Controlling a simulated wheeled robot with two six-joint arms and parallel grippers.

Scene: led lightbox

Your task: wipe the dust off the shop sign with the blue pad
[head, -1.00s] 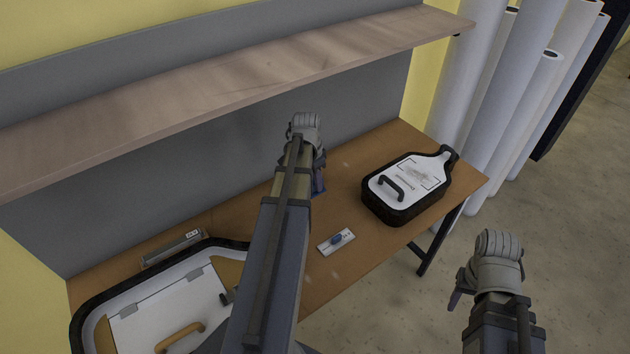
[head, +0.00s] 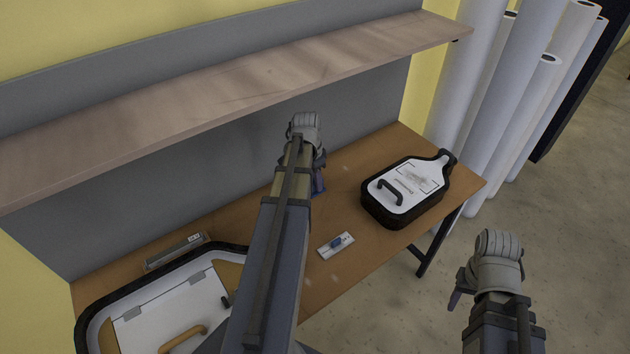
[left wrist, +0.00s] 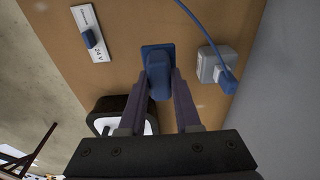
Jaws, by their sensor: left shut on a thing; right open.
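The blue pad (left wrist: 157,58) has a flat square base and a raised grip. My left gripper (left wrist: 161,88) is shut on the grip. In the head view a little of the pad (head: 318,184) shows beyond my left arm, over the table left of the bottle-shaped sign. I cannot tell how high it is. The shop sign (head: 401,207) is bottle-shaped, with a black rim, white face, black handle and a greyish smudge on its upper face. Part of it (left wrist: 109,103) shows behind the left fingers. My right gripper (head: 462,285) is open, right of the table over the floor.
A white plate with a blue switch (head: 336,245) lies on the wooden table (head: 290,311). A grey box (left wrist: 208,66) has a blue plug and cable. A larger lightbox (head: 134,281) stands at lower left. A shelf (head: 250,80) overhangs the table's back.

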